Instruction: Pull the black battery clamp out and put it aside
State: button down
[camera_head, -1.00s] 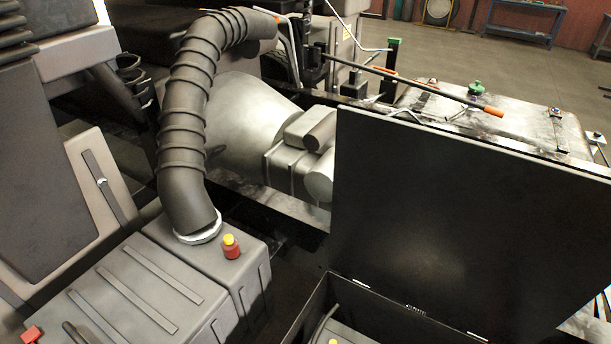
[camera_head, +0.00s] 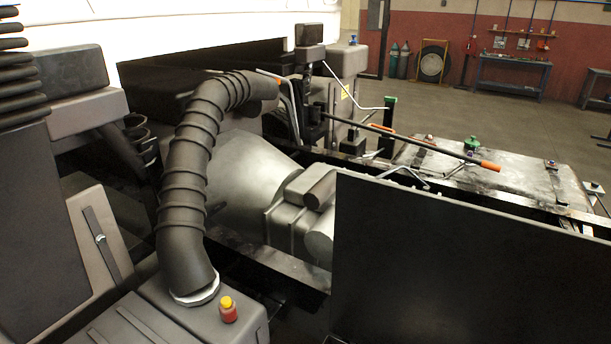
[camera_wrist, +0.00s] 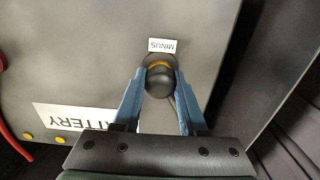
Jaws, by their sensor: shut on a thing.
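In the wrist view my gripper (camera_wrist: 159,92) has its two blue fingers closed around the round black battery clamp (camera_wrist: 159,82). A yellowish ring shows at the clamp's far edge, just below the white "MINUS" label (camera_wrist: 162,45). I cannot tell whether the clamp still touches the post. The grey battery (camera_wrist: 85,50) lies under it, with a "BATTERY" label (camera_wrist: 70,118) partly covered by my gripper. My gripper and the clamp are not visible in the head view.
A red cable (camera_wrist: 12,142) runs at the left of the wrist view. Dark box walls (camera_wrist: 272,62) stand close at the right. In the head view, an upright black lid (camera_head: 450,265), a ribbed hose (camera_head: 185,180) and a red-yellow cap (camera_head: 228,309) stand near.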

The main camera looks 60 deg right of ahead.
jog(key=shift+r+p, duration=2.65)
jog(key=shift+r, duration=0.15)
